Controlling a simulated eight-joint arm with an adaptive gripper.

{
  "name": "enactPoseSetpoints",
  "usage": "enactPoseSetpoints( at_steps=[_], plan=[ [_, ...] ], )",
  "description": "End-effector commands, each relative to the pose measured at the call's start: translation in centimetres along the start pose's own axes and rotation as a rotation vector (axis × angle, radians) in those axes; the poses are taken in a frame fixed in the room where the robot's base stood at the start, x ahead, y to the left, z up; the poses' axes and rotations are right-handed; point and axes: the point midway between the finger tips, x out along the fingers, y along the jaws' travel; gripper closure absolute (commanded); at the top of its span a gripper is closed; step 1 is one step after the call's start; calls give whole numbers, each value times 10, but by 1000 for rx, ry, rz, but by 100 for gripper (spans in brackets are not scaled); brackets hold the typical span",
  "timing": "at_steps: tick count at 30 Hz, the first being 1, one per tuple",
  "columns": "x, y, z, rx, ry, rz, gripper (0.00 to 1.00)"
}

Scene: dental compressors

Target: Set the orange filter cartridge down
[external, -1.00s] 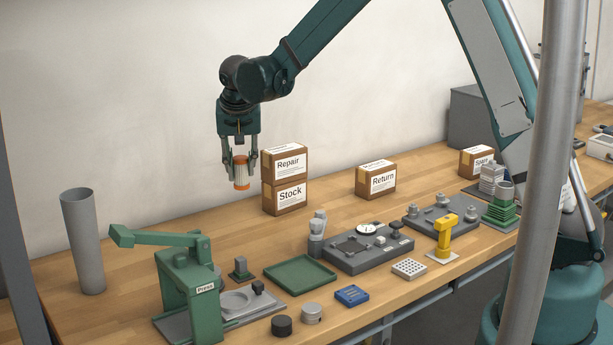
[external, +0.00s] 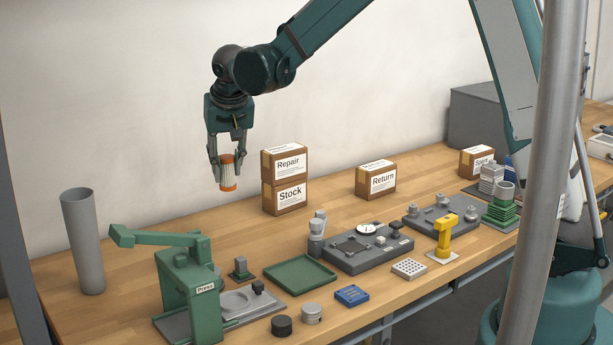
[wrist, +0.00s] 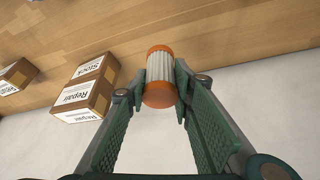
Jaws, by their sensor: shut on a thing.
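The orange filter cartridge (external: 228,173) has orange end caps and a pale pleated middle. My gripper (external: 227,160) is shut on it and holds it upright above the back of the wooden bench, left of the stacked boxes.
Stacked Repair (external: 287,163) and Stock (external: 287,196) boxes stand right of the gripper. A grey tube (external: 83,240) stands at the left. A green press (external: 185,285), an empty green tray (external: 300,272) and a grey fixture plate (external: 360,250) sit nearer the front.

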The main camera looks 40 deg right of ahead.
Motion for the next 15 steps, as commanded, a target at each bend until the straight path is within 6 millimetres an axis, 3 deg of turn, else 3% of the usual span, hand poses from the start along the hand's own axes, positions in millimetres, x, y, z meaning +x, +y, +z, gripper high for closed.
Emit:
enactPoseSetpoints(
  at_steps=[15],
  plan=[
    [-76,-42,94,-234,-5,-95,89]
  ],
)
